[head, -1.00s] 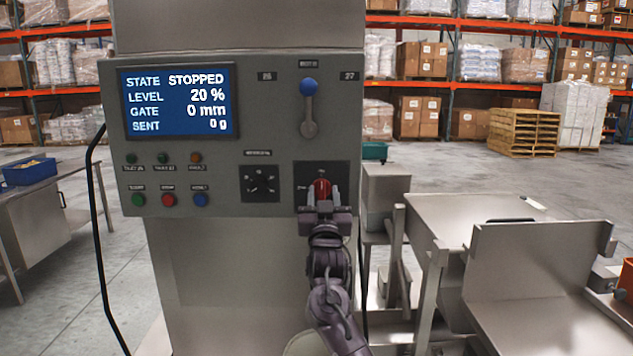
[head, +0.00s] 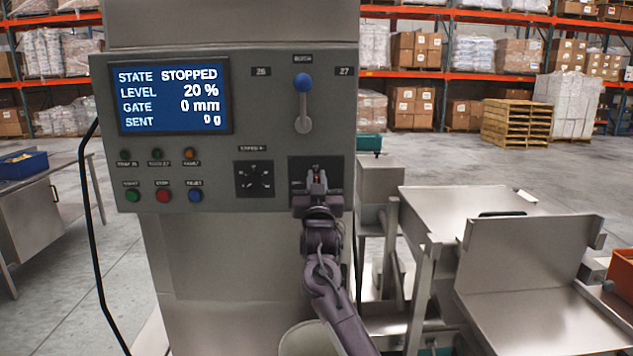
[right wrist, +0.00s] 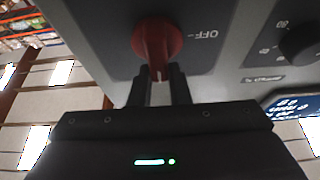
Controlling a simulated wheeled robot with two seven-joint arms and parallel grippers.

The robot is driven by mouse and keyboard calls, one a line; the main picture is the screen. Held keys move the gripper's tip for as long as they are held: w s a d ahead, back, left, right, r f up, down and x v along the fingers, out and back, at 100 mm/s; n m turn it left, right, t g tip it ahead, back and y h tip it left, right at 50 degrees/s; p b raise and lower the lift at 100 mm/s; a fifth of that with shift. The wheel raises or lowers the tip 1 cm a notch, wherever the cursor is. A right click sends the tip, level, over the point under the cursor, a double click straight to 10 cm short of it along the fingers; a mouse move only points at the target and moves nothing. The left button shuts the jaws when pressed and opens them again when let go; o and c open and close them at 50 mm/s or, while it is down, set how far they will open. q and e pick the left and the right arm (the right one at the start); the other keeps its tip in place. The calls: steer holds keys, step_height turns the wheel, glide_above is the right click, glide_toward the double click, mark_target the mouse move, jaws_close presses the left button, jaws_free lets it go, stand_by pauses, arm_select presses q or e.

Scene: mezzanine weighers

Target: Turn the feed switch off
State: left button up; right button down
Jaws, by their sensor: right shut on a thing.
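The feed switch is a red rotary knob (head: 317,174) on a dark plate at the lower right of the grey control panel (head: 233,205). In the right wrist view the knob (right wrist: 155,42) has its grip ridge lengthwise between my fingers, with an upside-down OFF label to its right. The ridge is upright in the picture, not turned toward OFF. My right gripper (head: 316,186) is shut on the knob; it also shows in the right wrist view (right wrist: 160,90). Its fingers hide part of the knob in the head view. My left gripper is not in view.
The screen (head: 174,95) reads STOPPED, level 20 %, gate 0 mm. A blue-topped lever (head: 303,98) stands above the switch and a black dial (head: 254,179) sits left of it. A black cable (head: 92,220) hangs at the left.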

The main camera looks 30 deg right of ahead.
steer(key=shift+f+n, duration=0.15)
steer(key=shift+n, duration=0.25)
steer(key=n+y+p, duration=0.1)
steer(key=n+y, duration=0.1)
steer(key=n, duration=0.2)
steer(key=n+y+p, duration=0.1)
steer(key=n+y, duration=0.1)
steer(key=n, duration=0.2)
steer(key=a+n+y+p, duration=0.1)
steer(key=n+y, duration=0.1)
steer(key=n, duration=0.2)
steer(key=shift+w+a+f+t, duration=0.1)
steer(key=shift+w+f+t, duration=0.25)
steer(key=shift+w+t, duration=0.05)
steer(key=n, duration=0.2)
steer(key=n+y+p, duration=0.1)
steer(key=n+g, duration=0.1)
steer(key=n, duration=0.1)
steer(key=shift+w+a+f+n+y, duration=0.1)
steer(key=shift+a+f+n+y, duration=0.05)
steer(key=shift+f+n+y, duration=0.2)
steer(key=shift+a+f+n+g+y+p, duration=0.1)
steer(key=shift+f+n+g+y+p, duration=0.2)
steer(key=shift+n, duration=0.7)
steer(key=shift+f+n+g+y+p, duration=0.1)
steer(key=shift+n+g+y+p, duration=0.25)
steer(key=shift+n, duration=0.6)
